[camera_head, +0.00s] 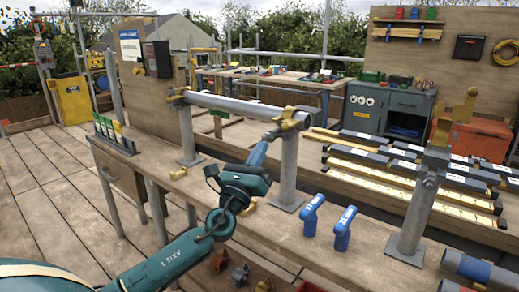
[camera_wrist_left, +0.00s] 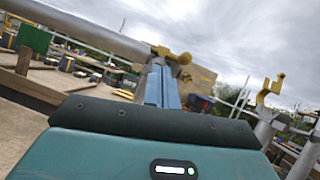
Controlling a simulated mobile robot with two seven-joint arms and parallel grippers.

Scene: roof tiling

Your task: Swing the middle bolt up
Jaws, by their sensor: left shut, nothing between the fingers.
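The middle post (camera_head: 289,165) carries a yellow coupler (camera_head: 291,120) at its top, around the right end of a grey pole (camera_head: 238,106). The middle bolt is too small to make out clearly against the coupler. My left gripper (camera_head: 265,146) is shut and empty, just below and left of this coupler. In the left wrist view the blue fingers (camera_wrist_left: 162,84) lie together and point up at the yellow coupler (camera_wrist_left: 172,55). I cannot tell whether they touch it. My right gripper is in neither view.
The left post (camera_head: 187,132) holds the pole's other end. The right post (camera_head: 418,205) stands apart with a raised yellow coupler (camera_head: 456,118). Two blue tools (camera_head: 312,214) (camera_head: 343,228) stand on the wooden bench (camera_head: 280,240). Stacked battens (camera_head: 390,178) lie behind.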

